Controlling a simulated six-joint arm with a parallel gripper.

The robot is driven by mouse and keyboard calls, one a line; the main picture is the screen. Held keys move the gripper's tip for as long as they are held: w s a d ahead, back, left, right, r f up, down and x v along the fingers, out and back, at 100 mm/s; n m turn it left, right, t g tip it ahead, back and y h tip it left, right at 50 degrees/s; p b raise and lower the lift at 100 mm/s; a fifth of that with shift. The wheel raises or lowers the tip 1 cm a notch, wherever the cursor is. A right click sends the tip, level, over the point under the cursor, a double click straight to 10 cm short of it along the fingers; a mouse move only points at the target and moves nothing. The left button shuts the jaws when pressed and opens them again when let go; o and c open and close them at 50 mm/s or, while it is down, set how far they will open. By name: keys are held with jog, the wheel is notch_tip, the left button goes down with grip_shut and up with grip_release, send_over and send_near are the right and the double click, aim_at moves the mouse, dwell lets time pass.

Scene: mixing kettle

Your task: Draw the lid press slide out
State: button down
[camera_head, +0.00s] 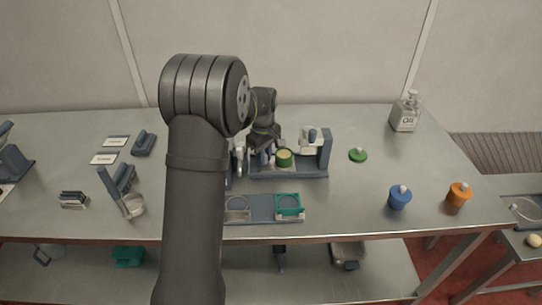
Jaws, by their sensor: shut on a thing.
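The lid press (318,172) stands in the middle of the bench, with a blue base, a blue upright at its right end and a white head. My gripper (265,156) is at the left part of the press, just left of the container, pointing down. It is shut on a small part there, seemingly the press slide; the fingertips are small and dark, so the exact hold is unclear.
In front of the press lies a blue plate (263,209) with a teal square frame (289,204). Blue-grey holders (117,183) stand left. Bench between pots and press is clear.

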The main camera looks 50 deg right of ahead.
jog(key=c, duration=1.3)
grip_release()
jog(key=shift+r, duration=0.1)
notch_tip(320, 180, up, 17)
jog(key=shift+r, duration=0.15)
